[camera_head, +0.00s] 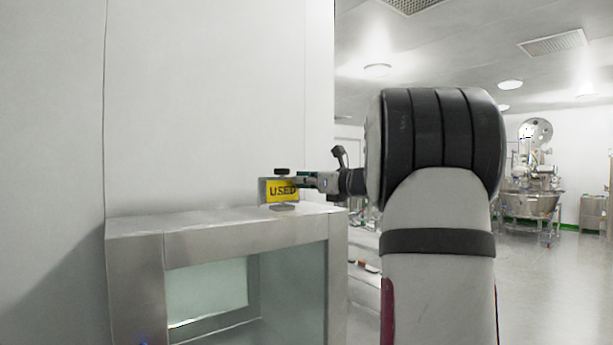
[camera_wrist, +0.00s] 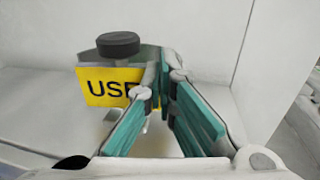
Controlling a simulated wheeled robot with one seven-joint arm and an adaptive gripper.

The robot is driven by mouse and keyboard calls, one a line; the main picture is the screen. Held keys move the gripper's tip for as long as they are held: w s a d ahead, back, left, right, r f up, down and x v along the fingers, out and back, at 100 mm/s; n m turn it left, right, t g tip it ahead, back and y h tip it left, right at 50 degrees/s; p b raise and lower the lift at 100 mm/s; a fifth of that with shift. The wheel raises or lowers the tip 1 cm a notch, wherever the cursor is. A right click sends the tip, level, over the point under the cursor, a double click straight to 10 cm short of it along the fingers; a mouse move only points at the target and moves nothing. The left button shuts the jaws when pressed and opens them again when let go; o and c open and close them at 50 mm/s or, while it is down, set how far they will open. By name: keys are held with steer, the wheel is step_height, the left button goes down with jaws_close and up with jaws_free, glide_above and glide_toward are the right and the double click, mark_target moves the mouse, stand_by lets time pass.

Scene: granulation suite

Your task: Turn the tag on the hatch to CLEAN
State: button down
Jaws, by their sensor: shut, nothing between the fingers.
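The yellow tag (camera_head: 281,191) reads USED in the head view and sits in a small bracket on top of the steel hatch frame (camera_head: 225,222). A dark round knob (camera_head: 285,171) is above the tag. In the wrist view the tag (camera_wrist: 104,88) shows the letters USE, and its right end is hidden by my fingers. The knob (camera_wrist: 118,44) shows above it. My gripper (camera_head: 304,181), with teal finger pads, is at the right end of the tag. In the wrist view my gripper (camera_wrist: 160,86) is shut and empty; whether it touches the tag is unclear.
A plain white wall (camera_head: 215,110) rises behind the hatch. The hatch has a glass pane (camera_head: 210,288) below its steel top. Steel process equipment (camera_head: 530,200) stands far off at the right. Open floor (camera_head: 555,290) lies to the right of my arm.

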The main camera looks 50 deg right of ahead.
steer(key=n+y+p, duration=0.1)
steer(key=y+p, duration=0.2)
steer(key=shift+d+r+n+p, duration=0.2)
steer(key=shift+d+n+p, duration=0.1)
steer(key=shift+d+n, duration=0.1)
steer(key=shift+w+d+n+g+y+p, duration=0.1)
steer(key=shift+w+n+g+y+p, duration=0.1)
steer(key=shift+n+y+p, duration=0.35)
steer(key=shift+w+d+n+g+y+p, duration=0.15)
steer(key=shift+n+y+p, duration=0.15)
steer(key=shift+y, duration=0.35)
steer(key=y, duration=0.1)
steer(key=w+n+y, duration=0.1)
steer(key=n+g+y, duration=0.1)
steer(key=shift+w+d+f+p, duration=0.15)
steer(key=shift+w+f+p, duration=0.1)
steer(key=shift+p, duration=0.1)
steer(key=shift+w+r, duration=0.1)
steer(key=shift+w, duration=0.3)
